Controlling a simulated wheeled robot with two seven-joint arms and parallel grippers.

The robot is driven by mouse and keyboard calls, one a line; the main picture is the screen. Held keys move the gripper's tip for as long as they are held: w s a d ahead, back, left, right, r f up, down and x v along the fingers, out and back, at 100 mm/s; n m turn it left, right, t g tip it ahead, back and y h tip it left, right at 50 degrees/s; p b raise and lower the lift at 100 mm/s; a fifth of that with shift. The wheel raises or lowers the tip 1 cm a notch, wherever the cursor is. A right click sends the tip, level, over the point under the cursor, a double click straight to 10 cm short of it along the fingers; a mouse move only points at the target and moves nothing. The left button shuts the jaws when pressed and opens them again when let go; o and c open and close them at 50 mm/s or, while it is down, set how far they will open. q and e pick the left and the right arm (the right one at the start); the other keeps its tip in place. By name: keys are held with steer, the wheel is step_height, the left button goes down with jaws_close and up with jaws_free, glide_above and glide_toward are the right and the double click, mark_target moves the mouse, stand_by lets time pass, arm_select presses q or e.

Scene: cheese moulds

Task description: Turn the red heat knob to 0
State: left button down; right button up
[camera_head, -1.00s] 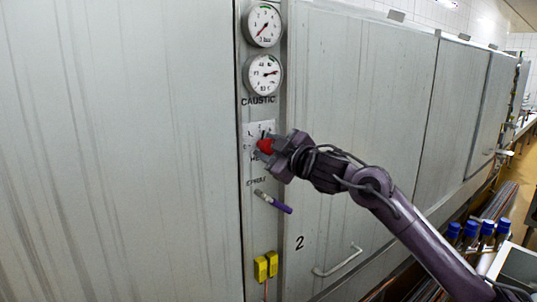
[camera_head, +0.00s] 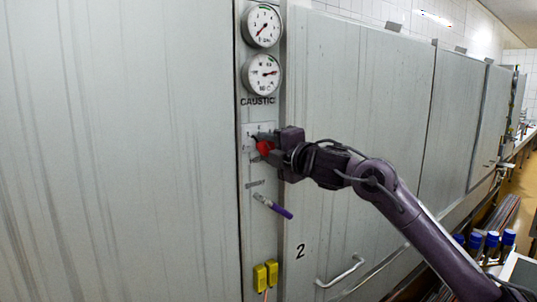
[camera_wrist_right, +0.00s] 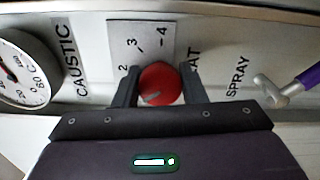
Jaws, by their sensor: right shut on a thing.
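The red heat knob (camera_head: 265,147) sits on a white number plate (camera_head: 248,136) on the grey control strip. In the right wrist view the red knob (camera_wrist_right: 160,84) lies between the two dark fingers of my right gripper (camera_wrist_right: 158,90), one finger on each side. My right gripper (camera_head: 268,150) is shut on the knob. A short grey mark shows on the knob's near-left part in the wrist view. The figures 2, 3 and 4 are legible on the plate (camera_wrist_right: 140,38); a 0 is not legible. My left gripper is not in view.
Two round gauges (camera_head: 262,26) (camera_head: 262,74) are above the knob. A purple-handled spray lever (camera_head: 273,206) is below it, with yellow blocks (camera_head: 265,274) lower down. A cabinet door handle (camera_head: 341,271) is at the lower right. Blue-capped bottles (camera_head: 491,243) stand further right.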

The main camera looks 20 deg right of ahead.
steer(key=n+b, duration=0.2)
steer(key=n, duration=0.3)
steer(key=shift+f+n, duration=0.1)
steer(key=shift+n, duration=0.2)
steer(key=n+b, duration=0.1)
steer(key=n, duration=0.3)
steer(key=shift+a+n, duration=0.1)
steer(key=shift+n, duration=0.3)
steer(key=o, duration=1)
steer(key=shift+s+d+b, duration=0.2)
steer(key=shift+s+b, duration=0.3)
steer(key=shift+b, duration=0.1)
steer(key=b+v, duration=0.2)
steer(key=v, duration=0.4)
steer(key=shift+s+d, duration=0.1)
steer(key=shift+s, duration=0.3)
